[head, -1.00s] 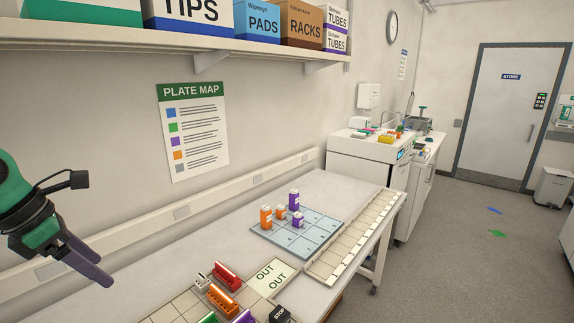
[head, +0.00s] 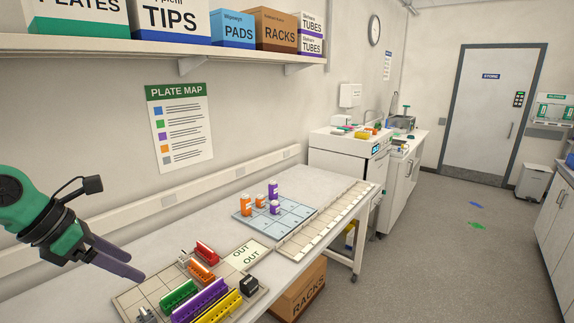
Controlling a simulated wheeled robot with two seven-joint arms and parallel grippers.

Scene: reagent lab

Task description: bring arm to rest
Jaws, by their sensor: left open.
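My left gripper (head: 118,262) is at the left of the head view, on a green and black arm. Its two dark fingers are apart, with nothing between them. It hangs in the air in front of the wall, above the left end of the white bench (head: 305,180). My right gripper is out of view.
A beige gridded tray (head: 132,302) holds several coloured racks near the gripper. An OUT card (head: 246,254) lies beside it. A blue gridded mat (head: 296,212) carries orange and purple bottles. A shelf (head: 120,52) with boxes runs above.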

